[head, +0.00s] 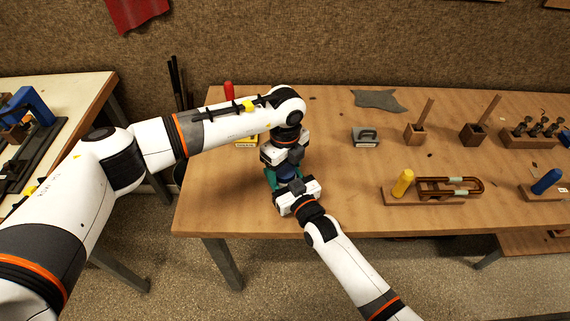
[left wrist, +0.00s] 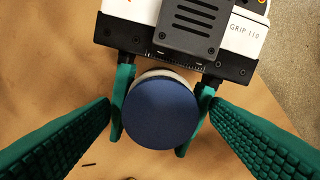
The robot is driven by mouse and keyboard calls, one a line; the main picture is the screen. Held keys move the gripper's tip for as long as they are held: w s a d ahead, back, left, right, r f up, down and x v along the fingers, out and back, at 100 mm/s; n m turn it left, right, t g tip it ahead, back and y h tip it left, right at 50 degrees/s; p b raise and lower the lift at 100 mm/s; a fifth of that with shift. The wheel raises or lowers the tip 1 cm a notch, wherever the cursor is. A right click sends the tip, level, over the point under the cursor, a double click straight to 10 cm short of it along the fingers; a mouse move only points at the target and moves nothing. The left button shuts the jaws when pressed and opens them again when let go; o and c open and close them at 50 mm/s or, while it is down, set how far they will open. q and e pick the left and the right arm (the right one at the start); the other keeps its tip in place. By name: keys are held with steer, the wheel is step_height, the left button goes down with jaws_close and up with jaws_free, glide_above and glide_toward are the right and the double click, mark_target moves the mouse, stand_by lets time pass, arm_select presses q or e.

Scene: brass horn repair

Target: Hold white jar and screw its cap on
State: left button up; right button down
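The blue cap (left wrist: 160,114) is a round disc seen from above, sitting over the white jar (left wrist: 166,74), of which only a pale rim shows. In the head view the cap (head: 286,172) is a small blue patch between the grippers. My left gripper (left wrist: 160,106) points down over the cap, its green fingers wide apart on either side of it and not touching. My right gripper (head: 297,194) comes in from the side, its green fingers closed around the jar below the cap. Most of the jar is hidden by the cap and fingers, so I cannot tell how the cap sits on the thread.
The wooden bench (head: 340,215) is clear around the grippers. A grey-handled block (head: 365,137), wooden holders (head: 415,134) and a yellow-handled rack (head: 403,184) stand to the right. A red-topped item (head: 229,91) stands behind my left arm.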

arm_select(q)
steer(key=c, duration=1)
steer(key=m, duration=1.3)
steer(key=o, duration=1.1)
steer(key=shift+s+d, duration=0.1)
steer(key=shift+r, duration=0.15)
